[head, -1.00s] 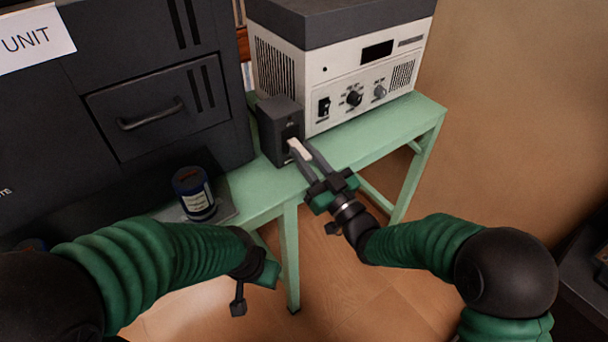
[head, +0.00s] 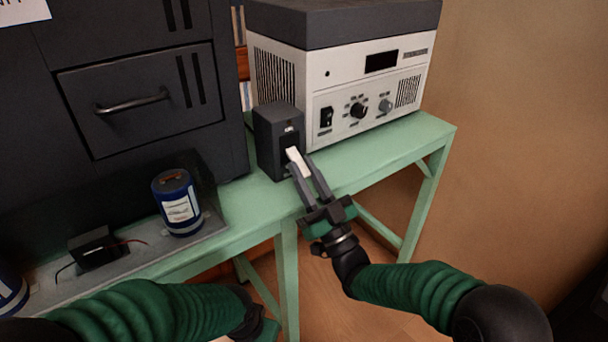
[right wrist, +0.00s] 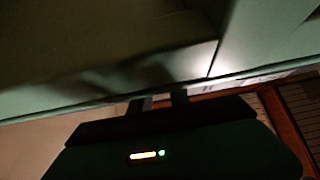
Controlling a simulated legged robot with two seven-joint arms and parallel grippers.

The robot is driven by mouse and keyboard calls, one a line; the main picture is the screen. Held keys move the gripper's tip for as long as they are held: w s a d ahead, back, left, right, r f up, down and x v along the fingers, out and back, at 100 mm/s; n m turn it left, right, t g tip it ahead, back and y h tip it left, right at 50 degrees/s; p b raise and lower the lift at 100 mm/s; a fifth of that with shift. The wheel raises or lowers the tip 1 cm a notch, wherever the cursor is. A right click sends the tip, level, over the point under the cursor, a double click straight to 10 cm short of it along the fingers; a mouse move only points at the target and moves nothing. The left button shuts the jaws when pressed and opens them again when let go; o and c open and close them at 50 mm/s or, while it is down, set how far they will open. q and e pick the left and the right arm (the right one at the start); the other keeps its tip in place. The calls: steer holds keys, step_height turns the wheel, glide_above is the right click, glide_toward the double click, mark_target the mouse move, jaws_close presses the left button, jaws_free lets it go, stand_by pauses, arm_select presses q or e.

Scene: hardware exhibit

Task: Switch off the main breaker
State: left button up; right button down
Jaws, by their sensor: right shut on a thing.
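The main breaker is a small dark box (head: 268,152) on the green table, beside the white-and-grey unit. Its pale lever (head: 294,158) sticks out of the front and slants downward. My right gripper (head: 304,172) comes from below right, its two dark fingers shut on the lever. The fingers hide part of the lever. In the right wrist view my right gripper (right wrist: 160,100) shows only as dark fingers behind its lit housing; the lever cannot be made out there. My left arm crosses the bottom left of the head view, and its fingers are out of the picture.
The white-and-grey unit (head: 340,80) with knobs and a rocker switch stands behind the breaker. A dark cabinet (head: 140,90) is at left. A blue can (head: 178,205) and a small black box (head: 95,248) stand in front of it. The green table (head: 400,145) is clear at right.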

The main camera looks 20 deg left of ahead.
steer(key=shift+f, duration=0.35)
steer(key=c, duration=1.2)
jaws_free()
steer(key=shift+c, duration=0.2)
steer(key=shift+r, duration=0.2)
steer(key=p+v, duration=0.1)
steer(key=v, duration=1.6)
steer(key=shift+p, duration=0.4)
steer(key=shift+w, duration=0.1)
